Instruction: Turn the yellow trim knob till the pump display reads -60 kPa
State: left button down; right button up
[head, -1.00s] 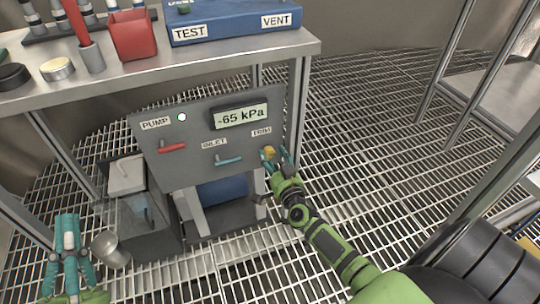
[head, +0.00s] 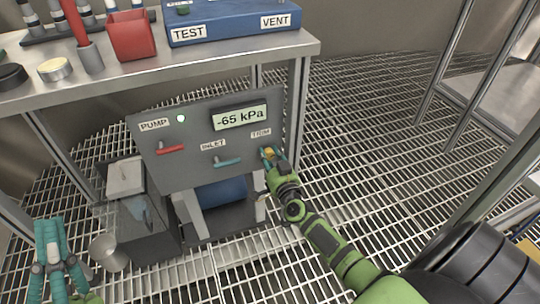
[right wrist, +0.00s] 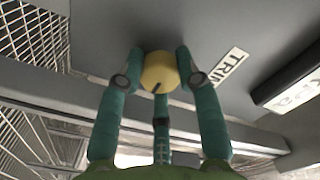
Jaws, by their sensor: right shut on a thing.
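The yellow trim knob (right wrist: 158,72) sits on the grey pump panel (head: 190,172), beside the TRIM label (right wrist: 229,66). It has a dark mark on its face. My right gripper (head: 268,153) is shut on the knob; in the right wrist view, its teal fingers (right wrist: 160,85) press on both sides of it. In the head view the fingers partly hide the knob. The pump display (head: 240,117) reads -65 kPa. My left gripper (head: 50,225) is at the lower left, away from the panel; its fingers look close together, but I cannot tell whether they are shut.
The panel also carries a red PUMP lever (head: 171,149), a teal INLET lever (head: 228,163) and a lit white lamp (head: 181,118). A steel bench (head: 150,72) stands above it. A metal cup (head: 108,250) is near my left gripper. Grating floor is open to the right.

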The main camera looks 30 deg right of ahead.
jog(key=shift+w+d+r, duration=0.1)
jog(key=shift+d+r, duration=0.05)
jog(key=shift+r, duration=0.1)
pick_arm(q)
jog(key=shift+w+f+n+g+y, duration=0.3)
jog(key=shift+w+f+y, duration=0.6)
jog(key=shift+w, duration=0.1)
pick_arm(e)
jog(key=o, duration=1.1)
jog(key=shift+r, duration=0.1)
jog(key=shift+o, duration=0.2)
jog(key=shift+f, duration=0.2)
jog(key=shift+s+a, duration=0.2)
jog(key=shift+s, duration=0.2)
jog(key=v, duration=1.1)
